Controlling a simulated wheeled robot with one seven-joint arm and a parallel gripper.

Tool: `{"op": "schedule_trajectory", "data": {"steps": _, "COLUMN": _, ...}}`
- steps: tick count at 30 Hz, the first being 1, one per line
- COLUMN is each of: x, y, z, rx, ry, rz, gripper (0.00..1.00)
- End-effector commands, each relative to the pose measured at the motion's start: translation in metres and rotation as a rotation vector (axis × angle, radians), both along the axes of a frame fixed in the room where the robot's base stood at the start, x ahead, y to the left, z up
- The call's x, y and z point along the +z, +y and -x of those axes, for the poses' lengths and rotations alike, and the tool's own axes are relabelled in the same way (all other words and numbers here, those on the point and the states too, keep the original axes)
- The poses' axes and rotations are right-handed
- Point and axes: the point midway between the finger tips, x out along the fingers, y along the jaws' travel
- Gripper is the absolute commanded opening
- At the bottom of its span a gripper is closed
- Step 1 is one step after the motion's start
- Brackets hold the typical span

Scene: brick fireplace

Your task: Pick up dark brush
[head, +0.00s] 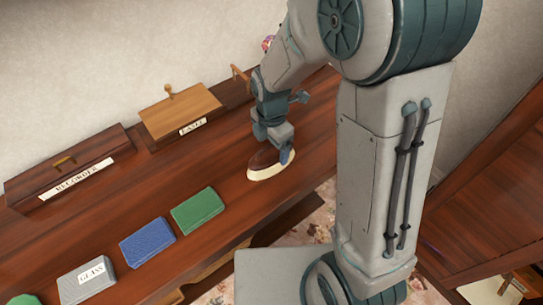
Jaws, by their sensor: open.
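The dark brush (265,161) has a dark brown oval back and a pale cream rim of bristles. It lies on the wooden table (130,203) toward its front edge, bristles down. My gripper (272,152) points down right at the brush from above, and its fingers cover part of the brush's back and right side. The gripper is open. Whether the fingers touch the brush cannot be told from this view.
Green (198,210), blue (147,242) and grey "GLASS" (86,280) blocks lie along the front. A dark box labelled "RECORDER" (70,174) and a lighter wooden box (179,110) stand at the back by the wall. The tabletop between the rows is clear.

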Motion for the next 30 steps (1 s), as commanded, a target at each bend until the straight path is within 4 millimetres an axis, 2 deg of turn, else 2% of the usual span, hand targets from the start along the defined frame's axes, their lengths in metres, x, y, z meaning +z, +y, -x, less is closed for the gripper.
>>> {"op": "schedule_trajectory", "data": {"steps": 4, "x": -0.017, "y": 0.001, "z": 0.0, "rx": 0.001, "ry": 0.002, "rz": 0.0, "gripper": 0.83}}
{"op": "schedule_trajectory", "data": {"steps": 12, "x": -0.021, "y": 0.001, "z": 0.0, "rx": 0.0, "ry": -0.001, "rz": -0.001, "gripper": 0.83}}
{"op": "schedule_trajectory", "data": {"steps": 13, "x": -0.02, "y": 0.001, "z": 0.0, "rx": 0.0, "ry": -0.001, "rz": -0.001, "gripper": 0.8}}
{"op": "schedule_trajectory", "data": {"steps": 18, "x": -0.02, "y": 0.001, "z": 0.0, "rx": 0.0, "ry": -0.001, "rz": -0.001, "gripper": 0.32}}
{"op": "schedule_trajectory", "data": {"steps": 30, "x": -0.016, "y": 0.001, "z": -0.001, "rx": 0.0, "ry": -0.002, "rz": -0.002, "gripper": 0.31}}
